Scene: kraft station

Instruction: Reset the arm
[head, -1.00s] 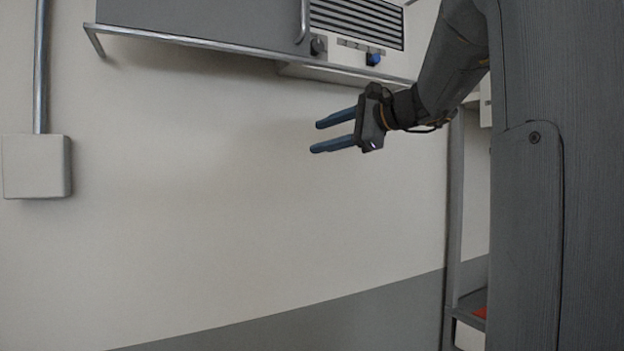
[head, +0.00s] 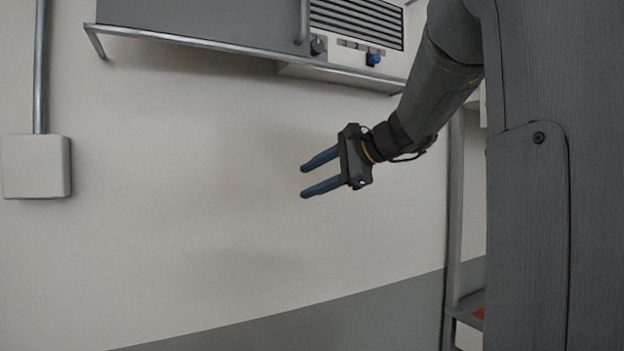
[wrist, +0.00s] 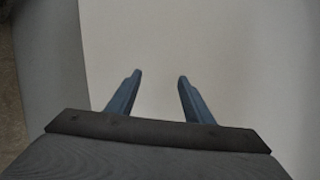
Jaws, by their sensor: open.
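My gripper (head: 303,182) hangs in the air in front of the pale wall in the head view, its two blue fingers pointing left and slightly down. The fingers are apart with nothing between them. The wrist view also shows my gripper (wrist: 160,78) open and empty, with the plain wall (wrist: 235,45) beyond the fingertips. My arm comes down from the upper right of the head view.
A grey cabinet unit (head: 210,25) with a vent, knobs and a metal rail is mounted above my gripper. A wall box (head: 36,166) with a conduit is at the left. A shelf frame (head: 453,210) stands at the right. The wall's middle is clear.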

